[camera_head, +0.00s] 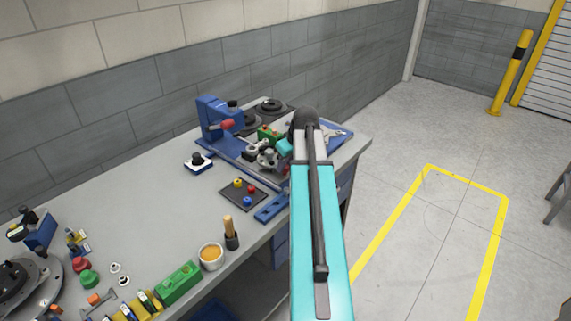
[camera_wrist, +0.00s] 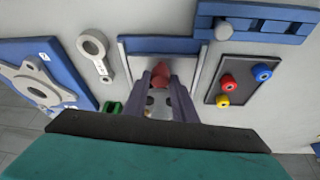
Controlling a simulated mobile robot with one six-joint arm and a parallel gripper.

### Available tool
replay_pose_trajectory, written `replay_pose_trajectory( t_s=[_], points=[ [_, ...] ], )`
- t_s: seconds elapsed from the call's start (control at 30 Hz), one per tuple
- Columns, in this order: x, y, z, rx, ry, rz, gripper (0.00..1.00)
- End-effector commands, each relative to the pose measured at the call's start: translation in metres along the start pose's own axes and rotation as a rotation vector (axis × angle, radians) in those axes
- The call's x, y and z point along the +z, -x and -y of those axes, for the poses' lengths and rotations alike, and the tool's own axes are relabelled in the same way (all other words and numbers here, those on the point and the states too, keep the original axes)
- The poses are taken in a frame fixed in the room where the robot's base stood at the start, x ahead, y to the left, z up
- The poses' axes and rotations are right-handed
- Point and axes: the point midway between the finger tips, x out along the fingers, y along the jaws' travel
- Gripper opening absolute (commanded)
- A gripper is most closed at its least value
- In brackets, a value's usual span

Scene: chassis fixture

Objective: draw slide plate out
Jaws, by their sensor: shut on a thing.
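In the wrist view, a light grey plate in a blue-edged frame (camera_wrist: 203,66), which looks like the slide plate, lies in front of my gripper (camera_wrist: 160,84). The dark fingers are shut on a small red knob (camera_wrist: 160,73) at the plate. The fingers hide part of the plate. Whether it has slid in its frame cannot be told. In the head view, my arm reaches over the bench, and it hides most of the gripper and the plate. A blue fixture (camera_head: 211,116) with a red handle (camera_head: 227,124) stands behind the gripper.
A dark plate with coloured knobs (camera_wrist: 237,80) lies to the right, near a blue rail (camera_wrist: 290,28). A grey ringed lever (camera_wrist: 92,44) and a blue board (camera_wrist: 62,55) lie to the left. The bench (camera_head: 150,205) has clear room at mid-left.

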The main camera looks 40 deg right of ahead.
Motion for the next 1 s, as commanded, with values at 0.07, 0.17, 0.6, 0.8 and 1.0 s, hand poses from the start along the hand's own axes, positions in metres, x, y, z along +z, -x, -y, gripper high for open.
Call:
replay_pose_trajectory(
  t_s=[0.07,0.17,0.6,0.8,1.0],
  points=[
    [0.006,0.000,-0.001,0.003,0.000,0.018,0.31],
    [0.005,-0.001,0.000,0.002,0.002,0.015,0.43],
    [0.001,0.002,0.002,0.001,0.005,0.009,0.43],
    [0.001,0.014,0.002,0.002,0.006,0.008,0.43],
    [0.000,0.034,0.002,0.002,0.006,0.008,0.43]
  ],
)
